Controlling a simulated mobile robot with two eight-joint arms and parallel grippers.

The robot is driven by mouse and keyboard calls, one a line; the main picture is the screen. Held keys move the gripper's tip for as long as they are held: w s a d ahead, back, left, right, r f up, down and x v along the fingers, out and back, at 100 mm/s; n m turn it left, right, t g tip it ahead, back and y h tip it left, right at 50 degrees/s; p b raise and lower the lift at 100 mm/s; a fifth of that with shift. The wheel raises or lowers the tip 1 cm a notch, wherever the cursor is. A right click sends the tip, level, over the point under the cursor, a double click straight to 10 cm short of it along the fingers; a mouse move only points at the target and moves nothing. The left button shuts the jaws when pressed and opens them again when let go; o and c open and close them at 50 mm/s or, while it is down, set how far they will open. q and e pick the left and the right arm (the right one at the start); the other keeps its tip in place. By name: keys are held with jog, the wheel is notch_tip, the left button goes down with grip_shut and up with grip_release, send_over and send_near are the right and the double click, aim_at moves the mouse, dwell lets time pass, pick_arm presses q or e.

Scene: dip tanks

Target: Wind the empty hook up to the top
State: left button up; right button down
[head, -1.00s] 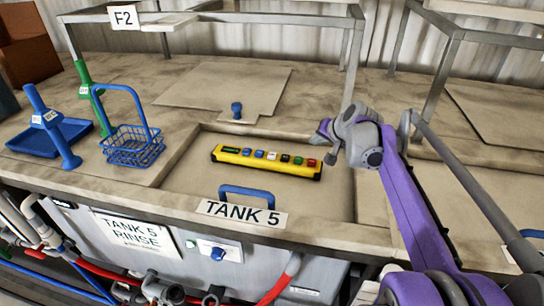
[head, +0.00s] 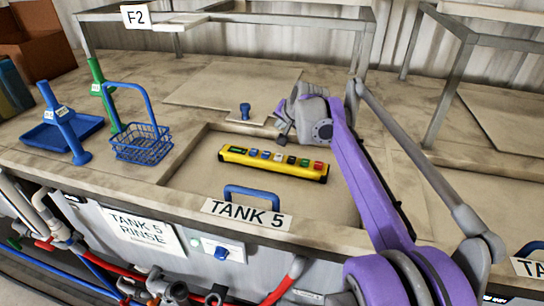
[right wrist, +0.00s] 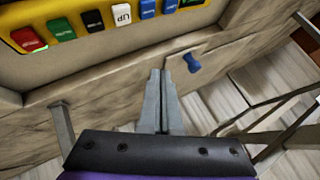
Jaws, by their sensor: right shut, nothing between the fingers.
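A yellow control pendant (head: 240,159) with a row of coloured buttons lies in the recess behind the TANK 5 label. In the right wrist view the yellow pendant (right wrist: 43,14) runs along the top left, and one white button (right wrist: 122,14) reads UP. My right gripper (head: 281,133) is shut and empty, just beyond the pendant's right half in the head view. In the right wrist view its fingers (right wrist: 163,74) are together and apart from the buttons. I see no hook. My left gripper is not in view.
A blue wire basket (head: 141,145), a blue tray (head: 45,138) and upright blue and green handles stand at left. A blue knob (head: 245,111) is behind the recess. A blue handle (head: 252,190) rises before the pendant. Metal frames stand at the back.

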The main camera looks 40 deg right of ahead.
jog(key=b, duration=0.4)
send_over(279, 158)
jog(key=f, duration=0.7)
jog(key=shift+s+f, duration=0.15)
jog(key=shift+s, duration=0.05)
pick_arm(q)
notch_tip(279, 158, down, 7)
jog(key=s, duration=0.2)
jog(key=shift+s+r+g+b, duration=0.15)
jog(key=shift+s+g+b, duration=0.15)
jog(key=shift+b, duration=0.1)
pick_arm(e)
jog(key=shift+w+f, duration=0.1)
jog(key=shift+f, duration=0.65)
jog(key=shift+f, duration=0.45)
